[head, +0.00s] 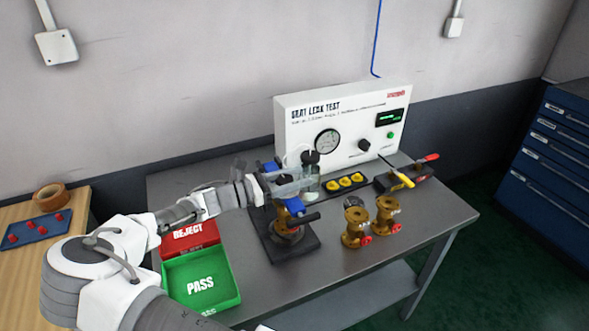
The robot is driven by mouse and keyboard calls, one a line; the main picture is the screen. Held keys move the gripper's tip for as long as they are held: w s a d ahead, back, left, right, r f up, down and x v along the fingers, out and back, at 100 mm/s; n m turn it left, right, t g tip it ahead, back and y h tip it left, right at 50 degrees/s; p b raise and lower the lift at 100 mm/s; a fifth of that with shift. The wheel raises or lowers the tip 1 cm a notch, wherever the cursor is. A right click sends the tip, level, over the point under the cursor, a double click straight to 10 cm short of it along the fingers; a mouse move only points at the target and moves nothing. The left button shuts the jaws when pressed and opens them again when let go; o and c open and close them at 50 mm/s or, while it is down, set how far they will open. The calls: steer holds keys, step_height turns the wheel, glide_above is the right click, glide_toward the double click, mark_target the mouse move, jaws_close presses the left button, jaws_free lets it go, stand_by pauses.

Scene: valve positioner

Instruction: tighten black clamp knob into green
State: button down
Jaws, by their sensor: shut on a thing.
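My gripper (298,180) is shut over the clamp fixture on the bench, its pale fingers level with the fixture's top. The black clamp knob is hidden between or behind the fingers, so its angle cannot be told. The fixture has blue clamp parts (293,206), a black side bar (306,218) and a dark base plate (288,250). A brass valve body (282,222) sits in it. Behind stands the white seat leak test panel (345,125) with a round gauge (327,142), a lit green readout (389,117) and a black dial (364,145). The needle is too small to read.
A clear jar (312,186) with a black top stands close behind my gripper. Two brass valves (355,228) (386,213) stand at right. Red (190,238) and green (202,280) bins lie at left.

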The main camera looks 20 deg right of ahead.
steer(key=m+g, duration=0.2)
steer(key=g, duration=0.1)
steer(key=s+m+g+y, duration=0.1)
steer(key=m+g, duration=0.1)
steer(key=g, duration=0.2)
steer(key=shift+f+m, duration=0.1)
steer(key=shift+m, duration=0.2)
steer(key=shift+s+a+m+g+y+b, duration=0.15)
steer(key=shift+s+m+g+y+b, duration=0.15)
steer(key=shift+m+g+y, duration=0.65)
steer(key=shift+s+a+m+g+y+b, duration=0.1)
steer(key=shift+s+m+g+y+b, duration=0.15)
steer(key=shift+m+g+y, duration=0.7)
steer(key=shift+g+h, duration=0.3)
steer(key=shift+g, duration=0.1)
steer(key=shift+c, duration=1.4)
jaws_free()
steer(key=shift+r, duration=0.45)
steer(key=s+d+r+p, duration=0.1)
steer(key=s+d+r, duration=0.7)
steer(key=r, duration=0.2)
steer(key=shift+s, duration=0.15)
